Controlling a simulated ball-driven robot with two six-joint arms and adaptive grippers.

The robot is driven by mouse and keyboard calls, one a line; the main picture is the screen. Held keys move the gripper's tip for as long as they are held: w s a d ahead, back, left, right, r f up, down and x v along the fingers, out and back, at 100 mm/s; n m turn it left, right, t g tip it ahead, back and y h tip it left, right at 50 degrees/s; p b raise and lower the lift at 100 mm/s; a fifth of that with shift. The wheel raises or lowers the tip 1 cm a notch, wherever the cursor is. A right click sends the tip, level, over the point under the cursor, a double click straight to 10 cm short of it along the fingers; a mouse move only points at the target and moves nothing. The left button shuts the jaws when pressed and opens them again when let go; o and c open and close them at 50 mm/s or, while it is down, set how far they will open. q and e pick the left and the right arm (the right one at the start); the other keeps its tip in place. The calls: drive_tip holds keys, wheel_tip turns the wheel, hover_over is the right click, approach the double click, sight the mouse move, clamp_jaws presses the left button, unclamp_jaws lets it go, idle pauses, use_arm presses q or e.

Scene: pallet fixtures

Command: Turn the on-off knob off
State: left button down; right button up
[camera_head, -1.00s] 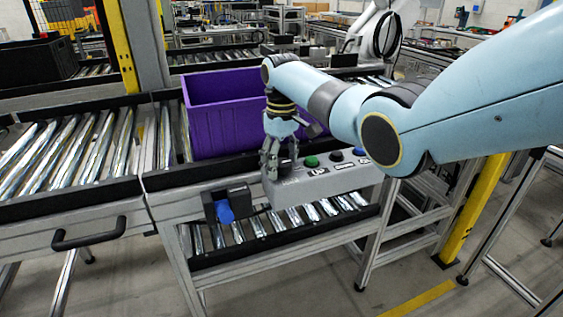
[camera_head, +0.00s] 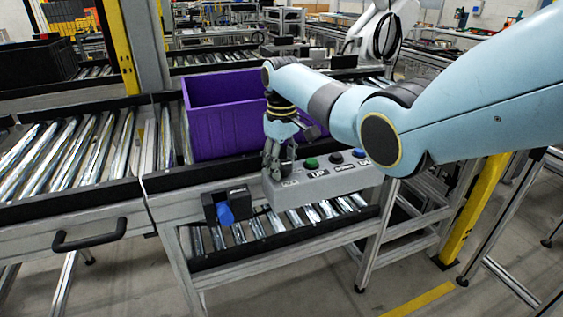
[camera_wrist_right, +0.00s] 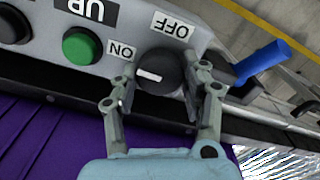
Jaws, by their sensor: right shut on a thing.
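The on-off knob (camera_wrist_right: 160,72) is a round black knob with a white mark on the grey control box (camera_head: 325,182). In the right wrist view its mark points left, on the side of the ON label (camera_wrist_right: 122,50); the OFF label (camera_wrist_right: 173,25) is above it. My right gripper (camera_head: 279,165) reaches down to the left end of the box, its fingers hiding most of the knob in the head view. In the right wrist view the gripper (camera_wrist_right: 158,100) has one finger on each side of the knob and is shut on it. My left gripper is not in view.
A green button (camera_head: 311,162) and dark buttons sit along the box beside the knob. A purple crate (camera_head: 222,128) stands on the conveyor just behind. A black block with a blue handle (camera_head: 225,214) is left of the box.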

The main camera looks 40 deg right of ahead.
drive_tip(key=m+p, duration=0.2)
drive_tip(key=m, duration=0.1)
drive_tip(key=shift+r+m+p, duration=0.15)
drive_tip(key=shift+m+p, duration=0.15)
drive_tip(key=m+p, duration=0.1)
drive_tip(key=m, duration=0.2)
drive_tip(key=shift+d+m+p, duration=0.15)
drive_tip(key=shift+m+p, duration=0.15)
drive_tip(key=m+p, duration=0.1)
drive_tip(key=m, duration=0.4)
drive_tip(key=shift+p, duration=0.3)
drive_tip(key=m, duration=0.5)
drive_tip(key=shift+d+p, duration=0.1)
drive_tip(key=shift+p, duration=0.3)
drive_tip(key=shift+m, duration=0.3)
drive_tip(key=o, duration=1.2)
drive_tip(key=shift+s, duration=0.1)
